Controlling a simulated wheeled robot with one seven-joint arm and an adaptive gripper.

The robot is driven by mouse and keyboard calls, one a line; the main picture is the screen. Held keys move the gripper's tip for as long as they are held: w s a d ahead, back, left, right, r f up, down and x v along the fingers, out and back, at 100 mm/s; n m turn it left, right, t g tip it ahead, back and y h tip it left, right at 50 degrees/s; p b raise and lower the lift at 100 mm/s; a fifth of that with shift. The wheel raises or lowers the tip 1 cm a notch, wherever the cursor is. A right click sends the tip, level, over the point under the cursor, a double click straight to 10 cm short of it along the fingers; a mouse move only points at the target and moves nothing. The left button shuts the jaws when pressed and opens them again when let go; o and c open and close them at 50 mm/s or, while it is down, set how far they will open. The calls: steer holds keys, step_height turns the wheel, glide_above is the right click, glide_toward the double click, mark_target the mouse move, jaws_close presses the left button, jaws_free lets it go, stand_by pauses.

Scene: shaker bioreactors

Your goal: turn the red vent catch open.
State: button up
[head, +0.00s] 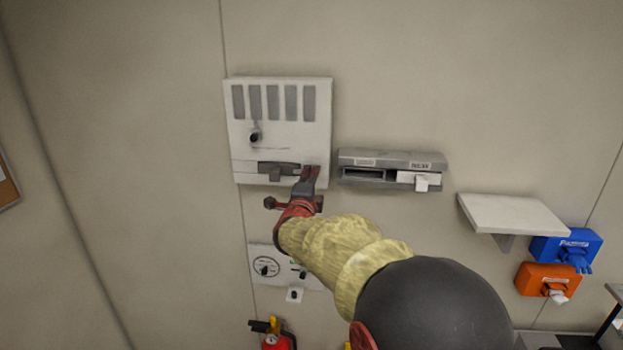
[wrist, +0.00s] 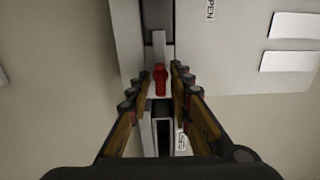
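The red vent catch (wrist: 160,80) shows in the wrist view as a small red tab. It sits on a light strip running up the white wall panel (wrist: 240,65). My gripper (wrist: 157,84) is open, with one finger on each side of the catch. A gap seems to remain between the catch and each finger, but I cannot tell contact for sure. In the head view my gripper (head: 310,178) is at the lower right of the white vent panel (head: 290,134). The catch cannot be made out there behind the gripper.
An "OPEN" label (wrist: 210,9) is on the panel. A grey slotted unit (head: 390,159) is on the wall just right of my gripper. A white shelf (head: 512,214), a blue box (head: 566,246) and an orange box (head: 547,284) are further right. A dial panel (head: 283,267) is below.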

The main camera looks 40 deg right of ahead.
jaws_close()
steer(key=shift+n, duration=0.3)
steer(key=n+p, duration=0.1)
steer(key=n, duration=1.6)
steer(key=shift+p, duration=0.35)
steer(key=shift+f+n, duration=0.1)
steer(key=shift+n, duration=0.2)
stand_by(0.4)
steer(key=shift+o, duration=0.9)
jaws_free()
